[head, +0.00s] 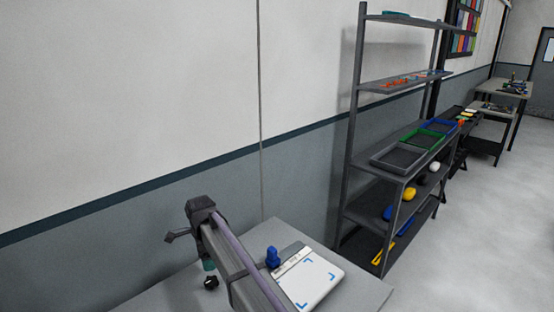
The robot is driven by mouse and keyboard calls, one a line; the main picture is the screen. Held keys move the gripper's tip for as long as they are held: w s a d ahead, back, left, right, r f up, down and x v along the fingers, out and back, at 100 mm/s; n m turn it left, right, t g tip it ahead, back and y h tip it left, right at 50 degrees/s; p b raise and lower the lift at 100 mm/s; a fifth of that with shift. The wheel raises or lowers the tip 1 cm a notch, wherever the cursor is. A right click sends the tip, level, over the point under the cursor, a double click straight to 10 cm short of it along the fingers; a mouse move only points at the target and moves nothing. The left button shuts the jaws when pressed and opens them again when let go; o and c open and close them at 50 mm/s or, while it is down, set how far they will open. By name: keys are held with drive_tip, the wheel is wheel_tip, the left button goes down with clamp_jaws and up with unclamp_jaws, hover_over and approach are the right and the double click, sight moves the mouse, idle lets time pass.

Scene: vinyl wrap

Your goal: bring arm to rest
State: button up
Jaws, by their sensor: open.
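I cannot make out my gripper in the head view. A long grey body with a purple strip along it (238,262) rises from the bottom edge over the near table. It has a dark end block and a small dark piece sticking out to the left. I cannot tell whether it is part of my arm or a machine. A teal piece and a black knob-like piece show below its far end.
The near grey table (360,291) holds a white board with blue corner marks (309,279) and a blue object (273,257). A grey shelf rack (354,130) stands behind, with grey, green and blue trays. Floor to the right (475,230) is clear.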

drive_tip(key=s+d+n, duration=0.4)
drive_tip(key=s+d, duration=0.2)
drive_tip(key=d, duration=0.8)
drive_tip(key=s+d+n, duration=0.4)
drive_tip(key=s+d, duration=0.2)
drive_tip(key=d, duration=0.9)
drive_tip(key=s+d+n, duration=0.4)
drive_tip(key=s+d, duration=0.3)
drive_tip(key=d, duration=0.8)
drive_tip(key=shift+n, duration=0.4)
drive_tip(key=shift+s, duration=0.1)
